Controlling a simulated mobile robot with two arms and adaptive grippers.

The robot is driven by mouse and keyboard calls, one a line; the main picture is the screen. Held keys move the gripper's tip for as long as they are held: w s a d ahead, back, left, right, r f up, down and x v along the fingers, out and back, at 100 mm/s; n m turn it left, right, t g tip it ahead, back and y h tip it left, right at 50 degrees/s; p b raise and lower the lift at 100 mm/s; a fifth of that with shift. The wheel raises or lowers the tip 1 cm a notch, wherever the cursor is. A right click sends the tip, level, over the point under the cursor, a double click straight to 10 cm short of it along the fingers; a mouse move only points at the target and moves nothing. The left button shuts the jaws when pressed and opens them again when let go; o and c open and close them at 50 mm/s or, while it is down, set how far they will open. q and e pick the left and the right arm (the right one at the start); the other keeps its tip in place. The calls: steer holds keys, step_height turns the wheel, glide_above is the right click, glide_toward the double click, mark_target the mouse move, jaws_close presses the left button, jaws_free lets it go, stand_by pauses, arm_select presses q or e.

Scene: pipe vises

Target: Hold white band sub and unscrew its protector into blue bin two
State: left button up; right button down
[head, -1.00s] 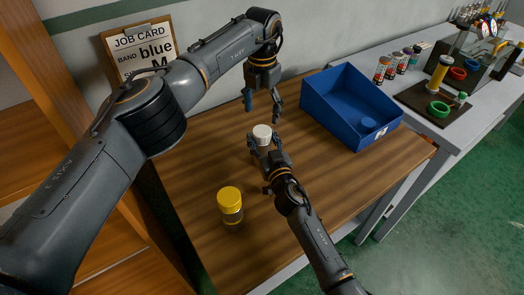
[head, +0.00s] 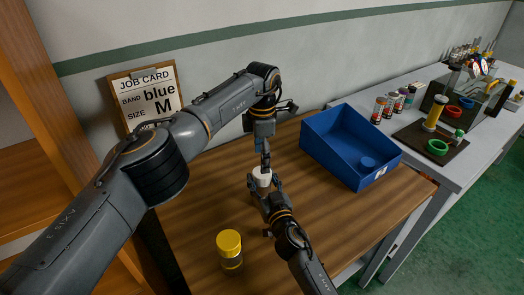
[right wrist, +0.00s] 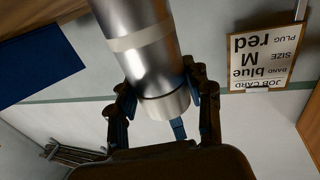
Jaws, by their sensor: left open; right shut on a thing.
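The white band sub shows in the right wrist view as a silver cylinder (right wrist: 148,65) with a pale band. My right gripper (right wrist: 160,100) is shut around it near a lighter end ring. In the head view its white protector (head: 262,174) points up from my right gripper (head: 265,186). My left gripper (head: 263,158) is open, pointing down just above the protector; contact is unclear. The blue bin (head: 326,160) stands to the right on the wooden table, with a small label (head: 381,171) too small to read.
A yellow-capped jar (head: 229,245) stands near the table's front. A job card (head: 147,97) on the wall reads band blue, size M. Small jars (head: 395,104) and a fixture board (head: 432,137) with coloured rings stand on the grey bench at the right.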

mark_target(262, 189)
arm_select(q)
step_height(262, 189, down, 6)
steer(key=shift+f, duration=0.25)
steer(key=c, duration=1.2)
steer(key=n, duration=0.3)
steer(key=shift+n, duration=0.3)
steer(key=o, duration=1.3)
steer(key=shift+c, duration=0.2)
steer(key=shift+r, duration=0.1)
